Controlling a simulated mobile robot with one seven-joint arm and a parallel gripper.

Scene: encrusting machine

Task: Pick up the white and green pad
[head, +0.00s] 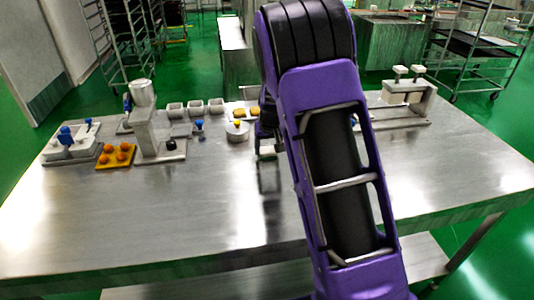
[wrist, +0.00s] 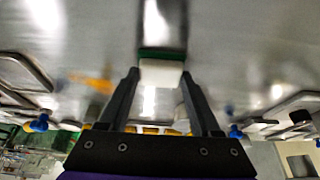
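The white and green pad (wrist: 161,72) sits between my two fingertips in the wrist view, white with a dark green strip along one edge. My gripper (wrist: 160,76) has a finger at each side of the pad, and both tips appear to touch it, so it looks shut on the pad. In the head view the pad (head: 267,151) is small, at the tip of my gripper (head: 266,140) over the middle of the steel table. The exact gap between pad and table is hard to tell.
The steel table (head: 180,220) is clear in front. Behind stand a grey press-like device (head: 150,125), an orange tray (head: 116,156) with orange balls, several small containers (head: 196,107) and a round lidded dish (head: 237,130). A metal fixture (head: 405,95) stands at right.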

